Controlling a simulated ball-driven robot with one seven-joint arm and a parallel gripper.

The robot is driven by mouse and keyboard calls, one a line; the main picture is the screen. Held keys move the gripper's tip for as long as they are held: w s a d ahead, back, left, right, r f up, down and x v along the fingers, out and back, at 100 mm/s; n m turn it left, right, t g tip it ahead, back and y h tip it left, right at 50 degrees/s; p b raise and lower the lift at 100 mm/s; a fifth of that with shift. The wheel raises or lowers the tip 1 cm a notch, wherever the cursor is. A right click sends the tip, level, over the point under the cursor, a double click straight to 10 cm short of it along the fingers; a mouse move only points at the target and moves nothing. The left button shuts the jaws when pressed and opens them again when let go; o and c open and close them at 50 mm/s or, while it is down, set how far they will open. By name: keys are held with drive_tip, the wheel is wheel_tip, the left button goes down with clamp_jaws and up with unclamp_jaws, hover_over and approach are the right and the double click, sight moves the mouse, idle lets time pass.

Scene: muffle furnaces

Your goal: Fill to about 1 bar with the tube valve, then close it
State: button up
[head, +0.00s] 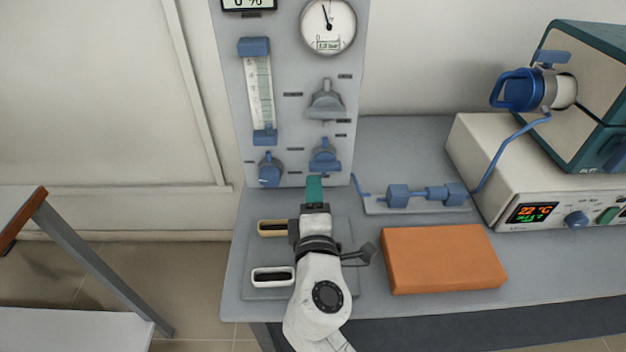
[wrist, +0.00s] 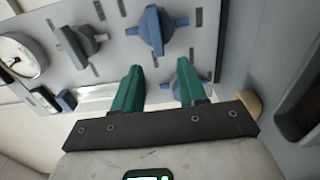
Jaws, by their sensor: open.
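A grey panel (head: 293,60) carries several valves with labels too small to read. A blue valve (head: 325,157) sits at its lower right, with a grey valve (head: 325,103) above it and another blue valve (head: 269,170) at lower left. I cannot tell by label which is the tube valve. The pressure gauge (head: 328,27) is at the top, its needle pointing nearly straight up; its digits are unclear. My gripper (head: 314,190) is open and empty, in front of the panel's lower edge. In the wrist view, the lower-right blue valve (wrist: 152,30) lies beyond the green fingers (wrist: 160,88), apart from them.
A flowmeter (head: 260,92) is on the panel's left. Right of my arm lie an orange block (head: 442,260) and a blue inline fitting (head: 427,195) with tubing. A furnace (head: 590,95) stands at the right on a white controller (head: 480,165). Slotted holders (head: 273,277) are left of my arm.

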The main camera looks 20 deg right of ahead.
drive_tip(key=v, duration=0.5)
idle(0.8)
